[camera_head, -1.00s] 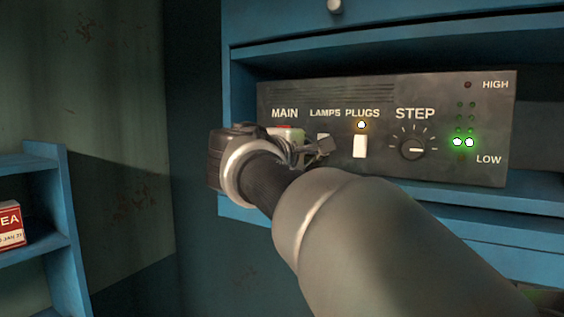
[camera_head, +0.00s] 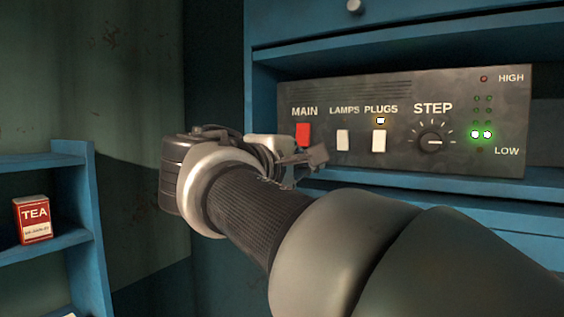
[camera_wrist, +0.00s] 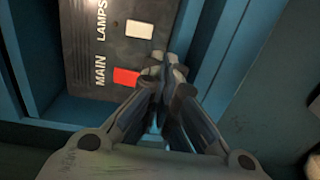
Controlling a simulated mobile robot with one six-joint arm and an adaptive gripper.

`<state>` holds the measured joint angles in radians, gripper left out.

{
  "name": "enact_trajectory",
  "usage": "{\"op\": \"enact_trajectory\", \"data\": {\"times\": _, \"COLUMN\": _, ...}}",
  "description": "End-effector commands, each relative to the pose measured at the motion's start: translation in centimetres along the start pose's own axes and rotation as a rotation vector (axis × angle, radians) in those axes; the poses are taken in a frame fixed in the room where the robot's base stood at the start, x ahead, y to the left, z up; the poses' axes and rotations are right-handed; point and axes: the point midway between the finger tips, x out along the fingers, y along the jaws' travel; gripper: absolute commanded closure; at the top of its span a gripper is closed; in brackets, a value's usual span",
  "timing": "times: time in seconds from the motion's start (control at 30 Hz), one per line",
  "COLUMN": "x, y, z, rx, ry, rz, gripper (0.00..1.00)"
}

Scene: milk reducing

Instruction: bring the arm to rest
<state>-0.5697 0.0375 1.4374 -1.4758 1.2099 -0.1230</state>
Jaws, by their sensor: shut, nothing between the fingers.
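My forearm runs from there to the lower right. In the wrist view my gripper (camera_wrist: 170,66) points past the red MAIN switch (camera_wrist: 126,77) and the white LAMPS switch (camera_wrist: 139,29). In the head view the MAIN switch (camera_head: 303,134), the LAMPS switch (camera_head: 343,140) and the PLUGS switch (camera_head: 379,141) are all uncovered. I cannot tell the exact gap between fingertips and panel.
The panel sits in a blue cabinet (camera_head: 262,110). The STEP knob (camera_head: 431,142) is on its right, with two green lights (camera_head: 481,134) lit near LOW. A lamp above PLUGS glows. A red TEA box (camera_head: 32,219) stands on a blue shelf (camera_head: 75,238) at left.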

Motion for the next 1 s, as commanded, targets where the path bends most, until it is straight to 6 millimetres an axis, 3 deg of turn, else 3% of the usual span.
{"op": "enact_trajectory", "data": {"times": 0.13, "x": -1.0, "y": -0.2, "z": 0.0, "rx": 0.001, "ry": 0.001, "rz": 0.0, "gripper": 1.0}}
{"op": "enact_trajectory", "data": {"times": 0.47, "x": -1.1, "y": -0.2, "z": 0.0, "rx": 0.001, "ry": 0.001, "rz": -0.001, "gripper": 1.0}}
{"op": "enact_trajectory", "data": {"times": 0.57, "x": -0.9, "y": -1.3, "z": 0.7, "rx": 0.007, "ry": -0.004, "rz": -0.025, "gripper": 1.0}}
{"op": "enact_trajectory", "data": {"times": 0.67, "x": -0.3, "y": -4.7, "z": 2.8, "rx": 0.028, "ry": -0.015, "rz": -0.101, "gripper": 1.0}}
{"op": "enact_trajectory", "data": {"times": 0.77, "x": 0.0, "y": -10.6, "z": 6.3, "rx": 0.074, "ry": -0.038, "rz": -0.233, "gripper": 1.0}}
{"op": "enact_trajectory", "data": {"times": 0.87, "x": -0.5, "y": -17.4, "z": 10.1, "rx": 0.146, "ry": -0.069, "rz": -0.386, "gripper": 1.0}}
{"op": "enact_trajectory", "data": {"times": 1.0, "x": -2.8, "y": -26.9, "z": 14.9, "rx": 0.273, "ry": -0.123, "rz": -0.594, "gripper": 1.0}}
